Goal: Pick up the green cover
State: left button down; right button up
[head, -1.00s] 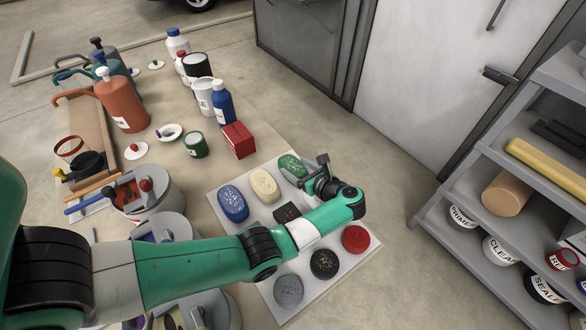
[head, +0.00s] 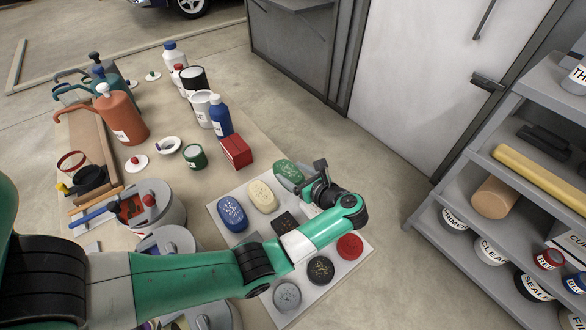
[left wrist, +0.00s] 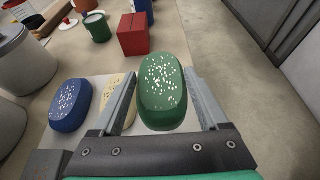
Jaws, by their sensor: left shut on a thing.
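The green cover (head: 289,172) is a rounded, speckled green shell at the far end of the white board (head: 338,258). My left gripper (head: 302,178) is shut on it. In the left wrist view the green cover (left wrist: 163,90) sits between the two grey fingers of the left gripper (left wrist: 164,105). It appears raised off the board. Part of the cover is hidden by the gripper in the head view. My right gripper is not in view.
A blue cover (head: 233,213), a cream cover (head: 262,196), a red cover (head: 350,246), a black cover (head: 320,269) and a grey cover (head: 287,294) lie on the board. A red box (head: 236,151) and a blue bottle (head: 220,117) stand just beyond. Shelves (head: 470,175) stand at the right.

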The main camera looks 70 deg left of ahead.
pick_arm(q)
jog(key=s+d+r+p, duration=0.4)
jog(key=d+r+p, duration=0.2)
jog(key=d+p, duration=0.2)
jog(key=shift+s+d+r, duration=0.15)
jog(key=shift+s+d, duration=0.15)
jog(key=shift+d, duration=0.75)
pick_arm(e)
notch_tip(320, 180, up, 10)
